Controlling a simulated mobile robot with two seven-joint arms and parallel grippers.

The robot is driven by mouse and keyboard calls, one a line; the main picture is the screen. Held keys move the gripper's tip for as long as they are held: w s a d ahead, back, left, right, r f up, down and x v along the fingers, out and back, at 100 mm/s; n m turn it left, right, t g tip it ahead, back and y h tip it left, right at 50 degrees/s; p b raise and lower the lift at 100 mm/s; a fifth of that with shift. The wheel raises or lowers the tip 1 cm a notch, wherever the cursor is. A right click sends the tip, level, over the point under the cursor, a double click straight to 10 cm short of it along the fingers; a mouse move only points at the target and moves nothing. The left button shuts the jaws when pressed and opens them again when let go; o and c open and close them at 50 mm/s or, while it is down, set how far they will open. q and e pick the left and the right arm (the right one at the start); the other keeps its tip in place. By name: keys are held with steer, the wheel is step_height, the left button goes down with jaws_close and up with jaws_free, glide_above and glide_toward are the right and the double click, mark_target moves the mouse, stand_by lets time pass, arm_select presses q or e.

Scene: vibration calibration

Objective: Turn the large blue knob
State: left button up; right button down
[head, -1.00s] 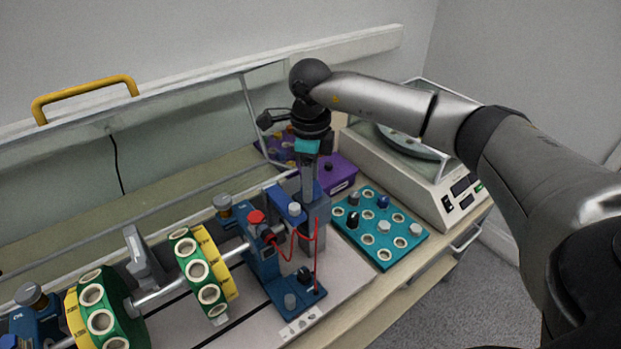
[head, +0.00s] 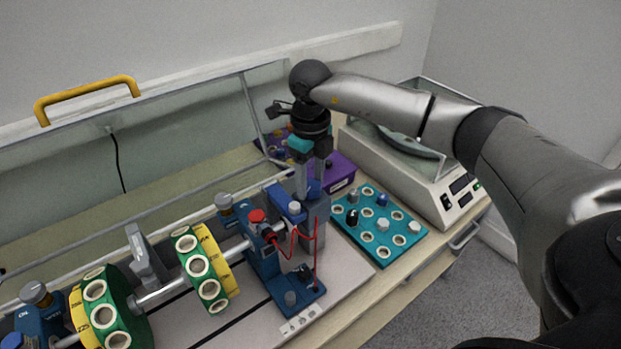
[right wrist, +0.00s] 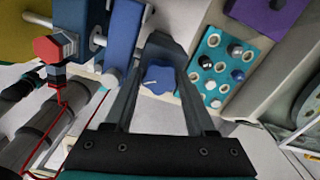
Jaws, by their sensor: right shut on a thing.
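The large blue knob (right wrist: 158,80) has a lobed rim and a light pointer line on its face. It sits at the right end of the rig, and a small part of it (head: 314,188) shows between my fingers in the head view. My right gripper (head: 310,190) points down onto it from above. In the right wrist view the two fingers (right wrist: 161,84) are on either side of the knob, shut on it. The fingers hide parts of its sides. My left gripper is in neither view.
Left of the knob stand a blue bracket with a red hex knob (head: 257,215) and red wires. Green and yellow discs (head: 203,265) are on the shaft. A teal plate with pegs (head: 378,228), a purple box (head: 338,173) and a white scale (head: 418,175) are to the right.

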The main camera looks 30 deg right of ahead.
mark_target(311, 185)
steer(key=shift+w+d+r, duration=0.1)
steer(key=shift+c, duration=1.1)
jaws_free()
step_height(311, 185, up, 15)
